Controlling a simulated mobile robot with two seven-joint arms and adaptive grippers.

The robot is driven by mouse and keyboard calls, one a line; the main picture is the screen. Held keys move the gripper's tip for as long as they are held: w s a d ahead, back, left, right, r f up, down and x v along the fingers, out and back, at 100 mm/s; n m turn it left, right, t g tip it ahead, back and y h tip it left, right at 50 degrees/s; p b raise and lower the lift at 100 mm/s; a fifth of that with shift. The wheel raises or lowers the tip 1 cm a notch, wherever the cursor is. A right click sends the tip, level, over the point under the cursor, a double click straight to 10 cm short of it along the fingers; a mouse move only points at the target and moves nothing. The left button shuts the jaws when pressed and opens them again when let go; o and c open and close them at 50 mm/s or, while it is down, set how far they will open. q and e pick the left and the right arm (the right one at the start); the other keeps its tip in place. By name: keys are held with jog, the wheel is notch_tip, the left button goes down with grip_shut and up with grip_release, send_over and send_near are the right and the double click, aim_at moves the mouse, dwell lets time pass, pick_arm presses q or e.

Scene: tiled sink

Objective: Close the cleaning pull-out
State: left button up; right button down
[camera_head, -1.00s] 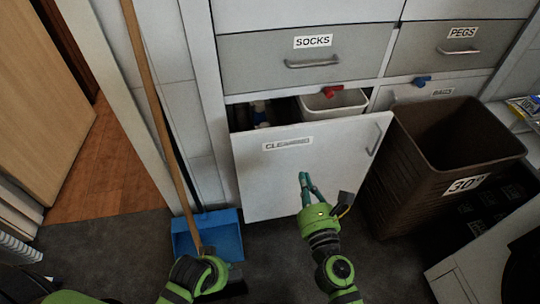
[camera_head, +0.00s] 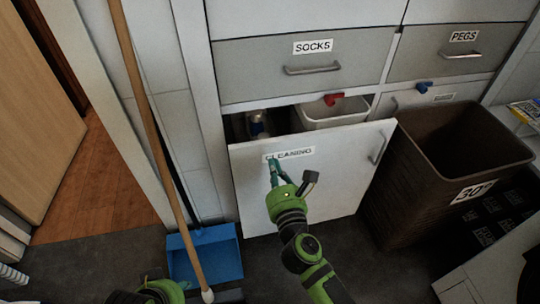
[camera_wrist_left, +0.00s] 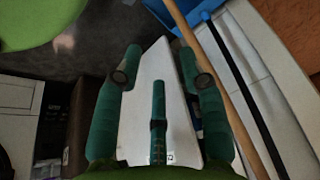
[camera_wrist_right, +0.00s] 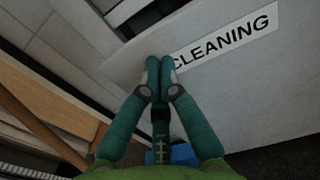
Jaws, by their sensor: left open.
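The cleaning pull-out (camera_head: 315,190) stands open under the SOCKS drawer, with a gap behind its white front. Its CLEANING label (camera_head: 290,154) is near the top edge and its bar handle (camera_head: 378,148) is at the right. My right gripper (camera_head: 273,166) is shut, fingertips together at the label's left part. The right wrist view shows the fingers (camera_wrist_right: 160,66) over the front beside the label (camera_wrist_right: 222,42); I cannot tell whether they touch. My left gripper (camera_wrist_left: 158,62) is open and empty in the left wrist view; its fingers are out of the head view.
A brown laundry basket (camera_head: 425,180) marked 30° stands close right of the pull-out. A broom handle (camera_head: 150,120) and blue dustpan (camera_head: 205,256) are at the left. A bottle (camera_head: 256,125) and white bin (camera_head: 332,113) show behind the front.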

aim_at(268, 148)
jog(key=w, duration=0.3)
jog(key=shift+w+a+f+b, duration=0.1)
jog(key=shift+w+a+b, duration=0.1)
jog(key=shift+a+b, duration=0.15)
pick_arm(q)
jog(key=shift+w+d+r+t+h, duration=0.1)
jog(key=shift+w+d+r+t, duration=0.3)
jog(key=shift+w, duration=0.4)
jog(key=shift+w+d+r+t+h, duration=0.15)
jog(key=shift+w+r+t, duration=0.1)
jog(key=shift+w+t, duration=0.45)
jog(key=shift+w+d+r+t+h, duration=0.1)
jog(key=shift+w+d+r+t, duration=0.2)
jog(key=shift+w, duration=0.6)
pick_arm(e)
jog(key=shift+w+a, duration=0.1)
jog(key=shift+w, duration=0.25)
